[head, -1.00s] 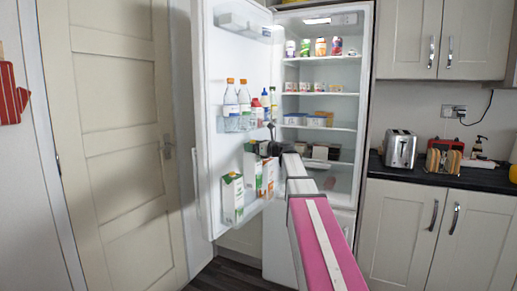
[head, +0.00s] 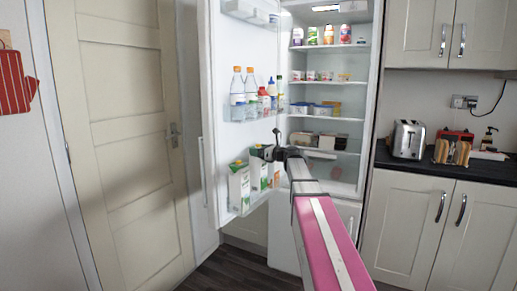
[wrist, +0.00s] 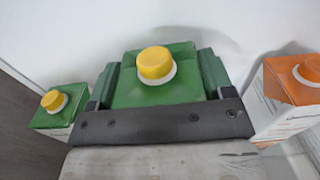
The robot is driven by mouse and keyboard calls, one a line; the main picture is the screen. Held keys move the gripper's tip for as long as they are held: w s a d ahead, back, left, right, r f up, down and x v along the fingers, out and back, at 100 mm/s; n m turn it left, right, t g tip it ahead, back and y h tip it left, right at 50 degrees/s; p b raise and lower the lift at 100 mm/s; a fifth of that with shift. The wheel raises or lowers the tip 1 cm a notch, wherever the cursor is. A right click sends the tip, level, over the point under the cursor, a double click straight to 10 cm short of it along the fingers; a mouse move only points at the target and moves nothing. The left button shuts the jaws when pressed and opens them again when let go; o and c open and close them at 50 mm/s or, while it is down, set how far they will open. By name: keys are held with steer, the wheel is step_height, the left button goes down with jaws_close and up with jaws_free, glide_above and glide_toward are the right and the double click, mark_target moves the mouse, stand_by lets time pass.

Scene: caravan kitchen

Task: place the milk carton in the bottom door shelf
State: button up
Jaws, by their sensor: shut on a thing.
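The milk carton (wrist: 150,92) has a green top and a yellow cap. My gripper (wrist: 155,95) is shut on it, with a jaw on each side of its top. In the head view the held carton (head: 258,175) hangs below my gripper (head: 266,153), upright at the open fridge door's bottom shelf (head: 250,207). It sits between a green-topped carton (head: 239,188) on the left and an orange-topped carton (wrist: 292,95) on the right. Whether its base touches the shelf floor is hidden.
The fridge door (head: 228,150) stands open on the left. Several bottles (head: 245,88) fill the door shelf above my gripper. The white door panel is close behind the held carton. Fridge shelves with food are to the right, and a counter with a toaster (head: 408,139) is further right.

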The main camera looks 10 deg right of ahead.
step_height(320, 180, down, 4)
steer(key=shift+w+a, duration=0.15)
stand_by(0.3)
steer(key=o, duration=1.9)
steer(key=shift+f, duration=0.15)
steer(key=shift+c, duration=0.2)
steer(key=v, duration=1.2)
